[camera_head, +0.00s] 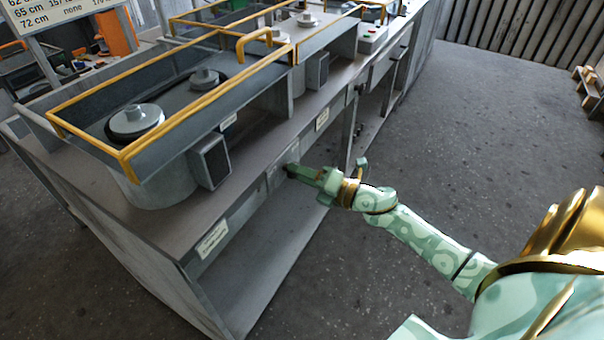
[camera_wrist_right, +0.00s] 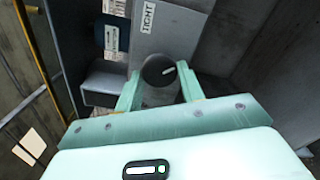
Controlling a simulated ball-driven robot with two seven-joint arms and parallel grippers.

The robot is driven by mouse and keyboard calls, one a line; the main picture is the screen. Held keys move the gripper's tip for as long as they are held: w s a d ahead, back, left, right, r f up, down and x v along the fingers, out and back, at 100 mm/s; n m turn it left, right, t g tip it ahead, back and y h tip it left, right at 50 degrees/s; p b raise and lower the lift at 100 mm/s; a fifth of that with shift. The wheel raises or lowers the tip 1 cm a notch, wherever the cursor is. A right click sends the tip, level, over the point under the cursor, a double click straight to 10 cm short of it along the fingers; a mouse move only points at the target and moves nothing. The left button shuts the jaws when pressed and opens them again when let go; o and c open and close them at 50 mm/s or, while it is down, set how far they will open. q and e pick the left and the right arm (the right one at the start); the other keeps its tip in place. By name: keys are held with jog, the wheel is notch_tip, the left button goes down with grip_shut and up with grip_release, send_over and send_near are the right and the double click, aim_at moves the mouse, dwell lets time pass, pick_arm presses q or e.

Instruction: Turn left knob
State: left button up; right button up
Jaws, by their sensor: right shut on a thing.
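A dark round knob (camera_wrist_right: 160,72) with a pale pointer mark sits on a grey front panel in the right wrist view. My right gripper (camera_wrist_right: 158,90) has one finger on each side of the knob and is shut on it. In the head view my right gripper (camera_head: 290,171) reaches the front edge of the grey bench, and its fingers hide most of the knob. A label reading "TIGHT" (camera_wrist_right: 148,16) is beside the knob on the panel. My left gripper is not in view.
The grey bench (camera_head: 262,168) carries blower housings with yellow rails (camera_head: 125,155). A label plate (camera_head: 212,238) is on its front, above an open lower shelf (camera_head: 240,290). A wooden pallet (camera_head: 590,88) lies at the far right.

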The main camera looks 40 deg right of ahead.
jog(key=o, duration=1)
jog(key=shift+c, duration=0.2)
jog(key=shift+s, duration=0.1)
jog(key=p+v, duration=0.2)
jog(key=v, duration=1.4)
jog(key=shift+s+f, duration=0.1)
jog(key=shift+f, duration=0.05)
